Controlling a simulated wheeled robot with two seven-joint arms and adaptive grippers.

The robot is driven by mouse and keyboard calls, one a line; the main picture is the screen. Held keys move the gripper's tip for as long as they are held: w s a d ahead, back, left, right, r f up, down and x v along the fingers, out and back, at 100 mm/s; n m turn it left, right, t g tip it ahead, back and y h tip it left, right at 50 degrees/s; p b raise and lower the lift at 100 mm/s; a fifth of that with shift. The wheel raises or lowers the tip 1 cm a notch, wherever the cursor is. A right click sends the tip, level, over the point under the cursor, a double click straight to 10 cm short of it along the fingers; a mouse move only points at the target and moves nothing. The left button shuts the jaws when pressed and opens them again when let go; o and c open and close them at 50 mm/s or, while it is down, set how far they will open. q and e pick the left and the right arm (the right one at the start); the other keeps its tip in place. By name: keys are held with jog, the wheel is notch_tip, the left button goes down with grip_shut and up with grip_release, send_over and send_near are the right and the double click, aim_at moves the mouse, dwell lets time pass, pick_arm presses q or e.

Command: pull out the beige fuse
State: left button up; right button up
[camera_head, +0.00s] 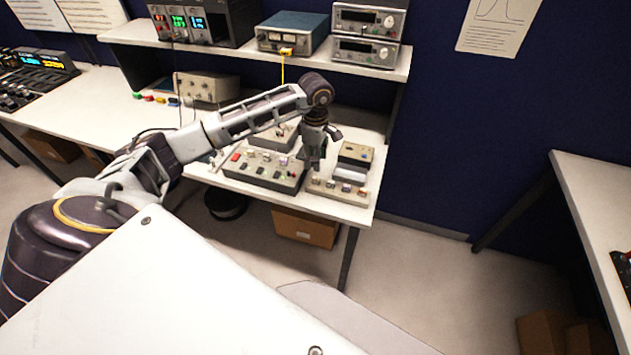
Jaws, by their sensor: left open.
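My left gripper (312,163) reaches in from the left and points down over the workbench (225,184), its jaws open and apparently empty. Just below and right of it is a low beige block (340,190) near the bench's front edge, with a row of several small fuse-like pieces on top. They are too small for me to tell which is the beige fuse. The gripper hides part of the block's left end. I cannot tell whether the fingertips touch anything. My right gripper is not in view.
A grey box with coloured buttons (264,170) stands left of the gripper. A shelf (390,66) with instruments runs above. A cardboard box (305,227) lies under the bench.

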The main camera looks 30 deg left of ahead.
aim_at(315, 177)
pick_arm(q)
jog(key=shift+f, duration=0.1)
jog(key=shift+f+b, duration=0.6)
jog(key=shift+f, duration=0.5)
jog(key=shift+f+b, duration=0.75)
jog(key=shift+f, duration=0.75)
jog(key=shift+f+b, duration=1.4)
jog(key=shift+f, duration=0.3)
jog(key=shift+f+b, duration=0.1)
jog(key=shift+b, duration=0.3)
jog(key=shift+c, duration=0.4)
